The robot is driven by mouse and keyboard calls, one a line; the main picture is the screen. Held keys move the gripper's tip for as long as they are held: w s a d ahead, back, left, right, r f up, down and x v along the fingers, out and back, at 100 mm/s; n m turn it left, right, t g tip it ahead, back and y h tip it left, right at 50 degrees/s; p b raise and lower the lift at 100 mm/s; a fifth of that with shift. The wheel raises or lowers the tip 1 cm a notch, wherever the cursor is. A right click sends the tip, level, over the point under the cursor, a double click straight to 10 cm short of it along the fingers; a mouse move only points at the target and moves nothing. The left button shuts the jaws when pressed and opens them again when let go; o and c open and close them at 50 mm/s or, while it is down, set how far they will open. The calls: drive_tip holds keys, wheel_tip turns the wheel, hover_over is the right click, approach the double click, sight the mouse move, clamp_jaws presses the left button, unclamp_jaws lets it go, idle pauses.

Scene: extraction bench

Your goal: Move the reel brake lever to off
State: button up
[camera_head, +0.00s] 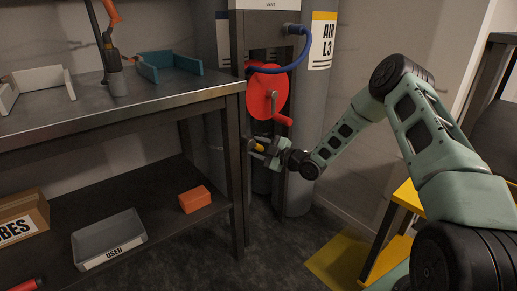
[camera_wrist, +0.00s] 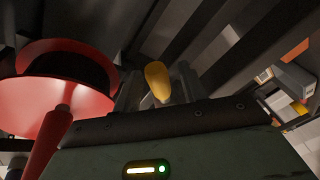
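The red hose reel (camera_head: 268,92) is mounted on the grey stand, with its red crank handle hanging at the lower right. It also fills the left of the wrist view (camera_wrist: 50,100). A yellow knob (camera_wrist: 157,80), which looks like the end of the brake lever, is just below the reel; it also shows small in the head view (camera_head: 259,147). My gripper (camera_head: 262,149) is at the knob, and its fingers (camera_wrist: 158,92) appear on either side of it with some gap. Contact cannot be made out. The lever's shaft and pivot are hidden.
A metal workbench (camera_head: 120,115) stands at the left, its leg close to my gripper. Its lower shelf holds a grey bin (camera_head: 108,238) and an orange block (camera_head: 195,199). A blue hose (camera_head: 285,66) loops above the reel. A yellow stand (camera_head: 400,215) is at the right.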

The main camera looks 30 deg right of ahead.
sight(245, 149)
clamp_jaws()
drive_tip(key=shift+s+a+f+m+t, duration=0.1)
drive_tip(key=shift+a+f+m+t, duration=0.15)
drive_tip(key=shift+m, duration=0.5)
drive_tip(key=shift+s+a+f+m+t, duration=0.15)
drive_tip(key=shift+a+f+m, duration=0.1)
drive_tip(key=shift+m, duration=0.5)
drive_tip(key=shift+a+f+m+t, duration=0.15)
drive_tip(key=shift+a+m+t, duration=0.25)
drive_tip(key=shift+m, duration=0.7)
drive_tip(key=shift+a+f+m+t, duration=0.15)
drive_tip(key=shift+a+m+t, duration=0.2)
drive_tip(key=shift+m, duration=0.75)
drive_tip(key=shift+o, duration=0.8)
unclamp_jaws()
drive_tip(key=shift+s+d, duration=0.1)
drive_tip(key=shift+s, duration=0.05)
